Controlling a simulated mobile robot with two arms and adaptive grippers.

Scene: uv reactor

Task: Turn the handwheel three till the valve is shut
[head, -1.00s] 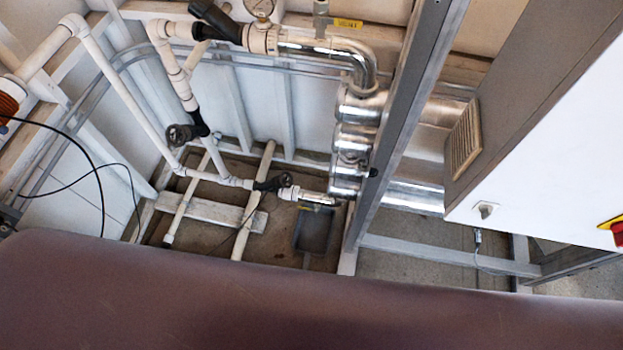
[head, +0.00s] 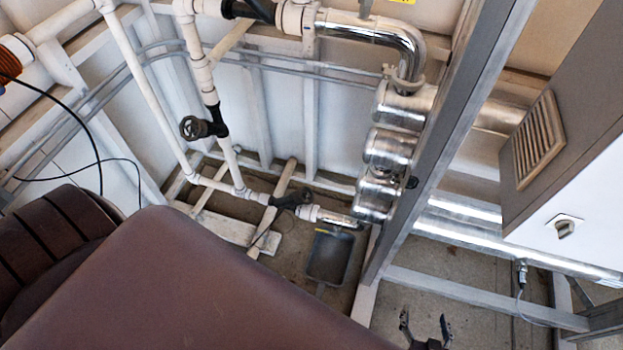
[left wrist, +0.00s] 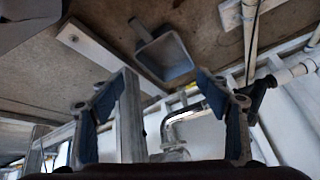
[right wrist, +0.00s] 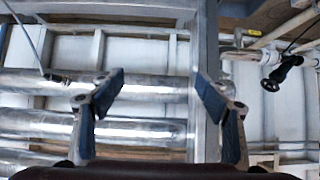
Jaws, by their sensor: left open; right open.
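Black valves sit on the white pipework in the head view: one with a round handwheel (head: 193,128) on the upright pipe, a lower valve (head: 294,199) near the floor, and an upper valve (head: 250,10) cut by the top edge. I cannot read which is number three. A black valve (right wrist: 282,73) also shows at the right in the right wrist view, and one (left wrist: 257,93) in the left wrist view. My right gripper (head: 425,321) is open and empty at the bottom edge, apart from the valves. My left gripper (left wrist: 160,82) is open and empty; the head view does not show it.
A grey metal post (head: 440,140) stands between the pipework and the grey cabinet (head: 535,205). Steel reactor tubes (head: 390,150) run behind the post. A grey dustpan-like tray (head: 330,256) lies on the floor. A black cable (head: 92,145) hangs at the left.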

